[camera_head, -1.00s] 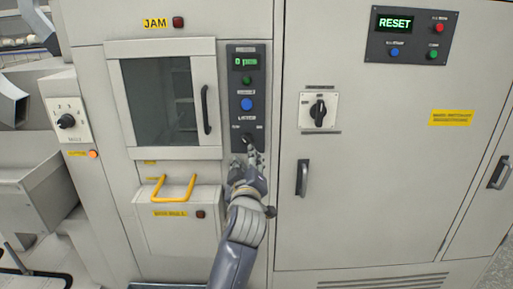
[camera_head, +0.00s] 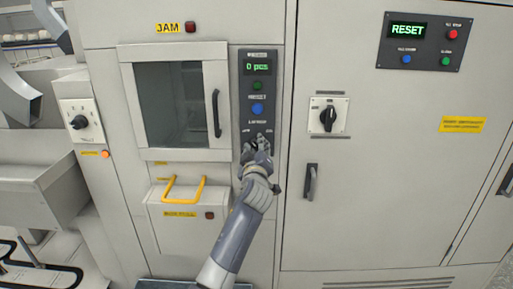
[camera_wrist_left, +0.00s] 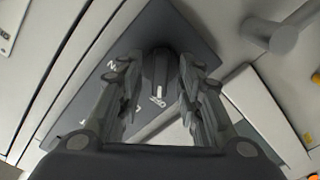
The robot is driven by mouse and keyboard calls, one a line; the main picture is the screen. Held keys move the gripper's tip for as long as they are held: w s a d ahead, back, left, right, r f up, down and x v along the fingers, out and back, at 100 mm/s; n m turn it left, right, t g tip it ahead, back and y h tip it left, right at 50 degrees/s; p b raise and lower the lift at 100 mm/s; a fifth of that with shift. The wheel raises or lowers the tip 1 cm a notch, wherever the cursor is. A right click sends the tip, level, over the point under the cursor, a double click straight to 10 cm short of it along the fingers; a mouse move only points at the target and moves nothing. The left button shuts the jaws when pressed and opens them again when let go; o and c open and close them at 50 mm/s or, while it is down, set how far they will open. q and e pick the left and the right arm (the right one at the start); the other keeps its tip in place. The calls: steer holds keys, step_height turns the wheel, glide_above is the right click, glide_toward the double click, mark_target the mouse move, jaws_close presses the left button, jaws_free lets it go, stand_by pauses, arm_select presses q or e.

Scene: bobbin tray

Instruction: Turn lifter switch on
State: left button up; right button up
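The lifter switch (camera_wrist_left: 160,80) is a dark rotary knob with a pale pointer mark, low on the dark narrow control panel (camera_head: 245,95). In the head view my left gripper (camera_head: 257,140) is at the bottom of this panel and covers the switch. In the left wrist view the fingers of my left gripper (camera_wrist_left: 160,90) stand on both sides of the knob, with what looks like a narrow gap on each side. It is open around the knob. Whether a finger touches it is hard to tell. My right gripper is not in view.
Above the switch are a blue button (camera_head: 257,109), a green button (camera_head: 257,86) and a display reading 0 pcs (camera_head: 257,67). A windowed door (camera_head: 175,50) with a dark handle (camera_head: 217,113) is to the left. A yellow handle (camera_head: 184,199) sticks out below. Another rotary switch (camera_head: 328,118) is to the right.

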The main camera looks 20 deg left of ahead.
arm_select(q)
jaws_close()
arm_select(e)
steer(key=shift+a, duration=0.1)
arm_select(q)
steer(key=shift+f+m, duration=0.1)
steer(key=shift+m, duration=0.2)
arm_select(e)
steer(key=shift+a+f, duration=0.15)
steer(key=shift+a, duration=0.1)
arm_select(q)
steer(key=m+p, duration=0.1)
steer(key=m, duration=1.4)
steer(key=shift+d, duration=0.2)
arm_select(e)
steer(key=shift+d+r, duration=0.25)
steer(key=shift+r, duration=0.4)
arm_select(q)
steer(key=shift+m, duration=0.3)
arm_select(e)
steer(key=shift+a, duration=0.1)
